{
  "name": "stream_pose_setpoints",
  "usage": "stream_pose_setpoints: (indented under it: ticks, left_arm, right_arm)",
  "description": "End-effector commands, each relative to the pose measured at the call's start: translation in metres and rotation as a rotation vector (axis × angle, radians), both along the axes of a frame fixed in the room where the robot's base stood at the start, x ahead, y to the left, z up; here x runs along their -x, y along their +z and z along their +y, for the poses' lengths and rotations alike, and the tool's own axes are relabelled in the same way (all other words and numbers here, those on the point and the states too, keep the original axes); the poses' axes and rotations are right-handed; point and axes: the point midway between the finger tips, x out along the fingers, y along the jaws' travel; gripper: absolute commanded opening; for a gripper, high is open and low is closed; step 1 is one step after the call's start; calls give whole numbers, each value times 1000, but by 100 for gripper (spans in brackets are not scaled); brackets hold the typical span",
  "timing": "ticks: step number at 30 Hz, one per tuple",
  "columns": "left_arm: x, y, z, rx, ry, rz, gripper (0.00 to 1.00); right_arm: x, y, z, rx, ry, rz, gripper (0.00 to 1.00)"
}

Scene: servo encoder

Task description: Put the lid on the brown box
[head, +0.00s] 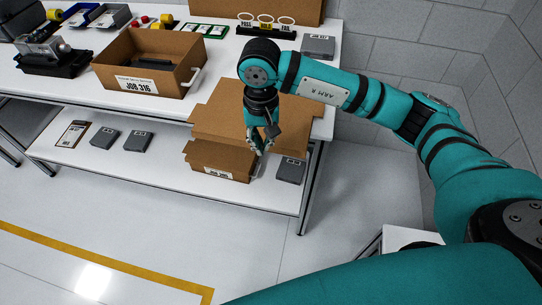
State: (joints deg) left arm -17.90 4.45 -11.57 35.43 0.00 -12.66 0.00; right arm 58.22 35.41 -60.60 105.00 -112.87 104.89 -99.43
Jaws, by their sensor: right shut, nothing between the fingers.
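An open brown box (150,66) labelled JOB 316 stands on the white tabletop, with a dark item (153,57) inside and no lid on it. Flat brown cardboard (222,122) shows at the table's front right edge; I cannot tell whether it is a lid or box flaps. Below it, a second brown box (203,169) with a white label sits on the lower shelf. My right gripper (262,152) points down in front of the cardboard. It is shut and empty; whether it touches the cardboard is unclear. My left gripper is out of view.
Dark grey devices (291,170) and a clipboard (72,134) lie on the lower shelf. A grey device (318,46), ringed PASS and FAIL signs (266,27) and bins (110,17) are along the tabletop's back. The floor in front is clear, with a yellow line (110,264).

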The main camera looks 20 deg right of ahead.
Motion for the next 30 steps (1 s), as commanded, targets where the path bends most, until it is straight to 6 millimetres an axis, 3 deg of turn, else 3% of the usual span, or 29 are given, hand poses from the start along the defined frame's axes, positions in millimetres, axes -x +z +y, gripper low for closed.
stream_pose_setpoints:
  ticks: [5,9,16,21,30]
  left_arm:
    - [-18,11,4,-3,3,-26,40]
    - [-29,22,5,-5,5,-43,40]
    - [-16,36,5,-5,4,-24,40]
    - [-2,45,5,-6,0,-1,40]
    - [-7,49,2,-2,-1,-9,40]
  right_arm:
    - [1,-21,0,0,0,5,0]
    - [2,-51,0,1,-2,9,0]
    - [1,-99,0,1,-4,6,0]
    - [-26,-94,-9,0,-5,0,0]
    - [-38,-97,-14,0,-2,0,0]
